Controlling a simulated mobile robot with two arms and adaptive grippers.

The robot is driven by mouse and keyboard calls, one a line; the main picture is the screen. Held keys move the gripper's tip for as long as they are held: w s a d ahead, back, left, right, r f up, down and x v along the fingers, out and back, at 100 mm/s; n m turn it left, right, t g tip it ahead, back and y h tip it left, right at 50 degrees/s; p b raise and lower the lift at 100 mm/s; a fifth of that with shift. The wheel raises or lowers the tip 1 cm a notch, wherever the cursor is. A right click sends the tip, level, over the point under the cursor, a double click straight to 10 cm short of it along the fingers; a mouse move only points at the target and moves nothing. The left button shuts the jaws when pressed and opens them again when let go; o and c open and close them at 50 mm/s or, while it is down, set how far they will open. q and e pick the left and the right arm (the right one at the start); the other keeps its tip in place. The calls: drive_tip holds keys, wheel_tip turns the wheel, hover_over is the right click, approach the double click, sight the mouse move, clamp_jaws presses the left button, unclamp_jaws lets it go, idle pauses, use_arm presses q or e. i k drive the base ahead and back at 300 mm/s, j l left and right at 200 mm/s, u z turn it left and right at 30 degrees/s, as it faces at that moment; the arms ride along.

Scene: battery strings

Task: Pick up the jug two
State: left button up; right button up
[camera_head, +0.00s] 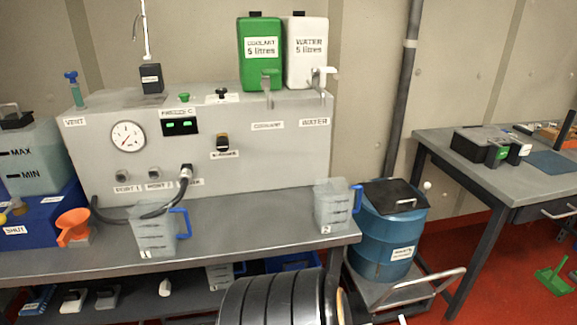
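Jug two (332,208) is a clear jug with a blue handle and a "2" on its label. It stands upright on the right end of the grey bench (240,240), below the water tap, with its handle to the right. A similar jug marked "1" (154,232) stands further left on the bench, with a dark hose next to it. Neither of my grippers can be made out in this view.
A grey machine (90,150) with green coolant (260,75) and white water containers (305,75) backs the bench. An orange funnel (72,228) stands at left. A blue drum (385,235) is close right of jug two. Bench between the jugs is mostly clear.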

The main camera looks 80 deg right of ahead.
sight(333, 197)
drive_tip(key=z, duration=3.05)
